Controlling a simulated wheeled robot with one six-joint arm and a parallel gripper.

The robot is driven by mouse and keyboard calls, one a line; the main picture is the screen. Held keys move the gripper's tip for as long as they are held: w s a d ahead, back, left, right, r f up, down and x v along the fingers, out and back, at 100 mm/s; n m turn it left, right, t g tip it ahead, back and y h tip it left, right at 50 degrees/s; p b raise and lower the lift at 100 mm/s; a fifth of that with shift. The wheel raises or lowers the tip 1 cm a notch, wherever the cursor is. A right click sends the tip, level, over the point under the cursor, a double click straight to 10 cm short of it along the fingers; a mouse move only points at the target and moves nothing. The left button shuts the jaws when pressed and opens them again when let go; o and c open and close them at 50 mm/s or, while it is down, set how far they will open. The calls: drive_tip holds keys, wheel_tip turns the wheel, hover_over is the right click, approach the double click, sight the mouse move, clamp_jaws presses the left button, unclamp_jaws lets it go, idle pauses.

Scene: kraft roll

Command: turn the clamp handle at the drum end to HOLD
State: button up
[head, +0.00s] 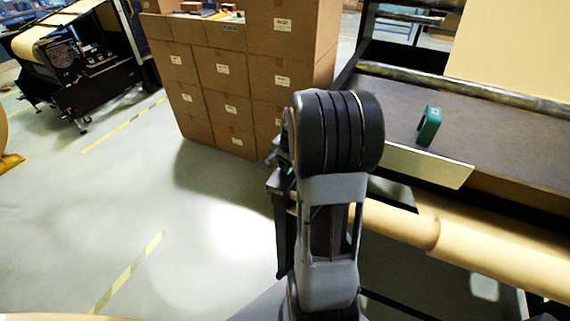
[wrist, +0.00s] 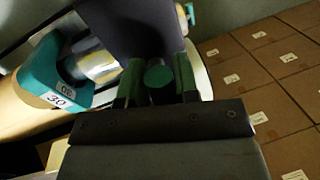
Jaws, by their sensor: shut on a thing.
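In the wrist view my gripper (wrist: 159,82) has its two green-padded fingers closed on either side of the clamp handle (wrist: 158,76), whose round green end shows between them. A dark plate rises just beyond the fingertips and hides part of what is behind. In the head view the roll (head: 470,250) runs below the bench, and my arm hides most of the gripper and the handle. No HOLD marking is legible.
Stacked cardboard boxes (head: 225,85) stand behind my arm and fill the right of the wrist view. A green block-like frame (head: 429,126) stands on the dark bench (head: 500,130). A black machine (head: 85,75) is at the far left.

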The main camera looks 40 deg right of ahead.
drive_tip(key=shift+w+r+n+b, duration=0.1)
drive_tip(key=shift+n+b, duration=0.25)
drive_tip(key=shift+n, duration=0.65)
drive_tip(key=o, duration=0.8)
drive_tip(key=shift+w+a, duration=0.1)
wheel_tip(320, 180, up, 14)
drive_tip(key=s+d, duration=0.1)
drive_tip(key=s, duration=0.1)
drive_tip(key=shift+s+d+f, duration=0.2)
drive_tip(key=shift+s+f, duration=0.05)
